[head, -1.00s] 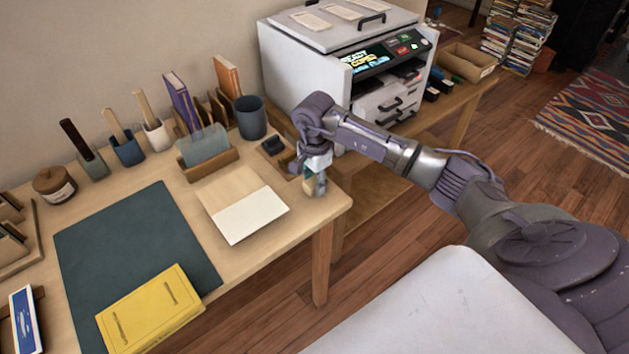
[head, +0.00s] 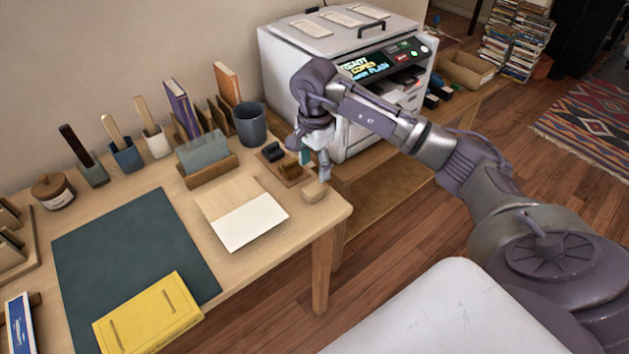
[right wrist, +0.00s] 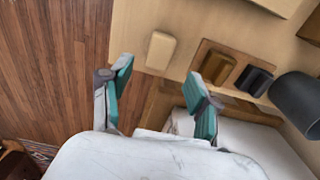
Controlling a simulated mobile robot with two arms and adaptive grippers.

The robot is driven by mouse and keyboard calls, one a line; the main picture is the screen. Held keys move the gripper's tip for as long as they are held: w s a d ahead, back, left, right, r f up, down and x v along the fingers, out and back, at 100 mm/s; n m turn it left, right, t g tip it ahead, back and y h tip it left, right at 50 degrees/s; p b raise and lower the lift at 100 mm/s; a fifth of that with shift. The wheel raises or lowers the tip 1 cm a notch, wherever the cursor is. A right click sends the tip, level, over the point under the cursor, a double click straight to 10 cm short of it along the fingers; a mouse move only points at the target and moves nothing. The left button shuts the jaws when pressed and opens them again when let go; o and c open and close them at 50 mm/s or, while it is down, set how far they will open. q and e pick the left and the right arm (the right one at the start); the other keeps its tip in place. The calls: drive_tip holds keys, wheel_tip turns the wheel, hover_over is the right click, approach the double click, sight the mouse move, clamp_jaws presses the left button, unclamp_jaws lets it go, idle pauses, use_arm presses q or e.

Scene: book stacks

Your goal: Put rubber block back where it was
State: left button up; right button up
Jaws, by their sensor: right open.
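A small tan block, which looks like the rubber block (head: 314,192), lies on the desk (head: 285,262) near its right corner. In the right wrist view the block (right wrist: 160,50) is cream-coloured and lies just beyond the fingertips, apart from them. My right gripper (head: 315,165) is open and empty above the block. Its two teal-padded fingers stand apart in the right wrist view (right wrist: 160,76). A small wooden tray (head: 293,182) beside the block holds a brown block (right wrist: 219,67) and a black stamp-like piece (right wrist: 254,80). My left gripper is out of view.
A dark grey cup (head: 250,124) and a card holder (head: 208,172) stand behind and left of the tray. A white paper (head: 245,222) lies left of the block. A copier (head: 350,140) stands close behind my right gripper. The desk edge is near the block.

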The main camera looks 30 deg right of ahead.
wheel_tip(320, 180, up, 4)
drive_tip(key=shift+f, duration=0.1)
idle(0.5)
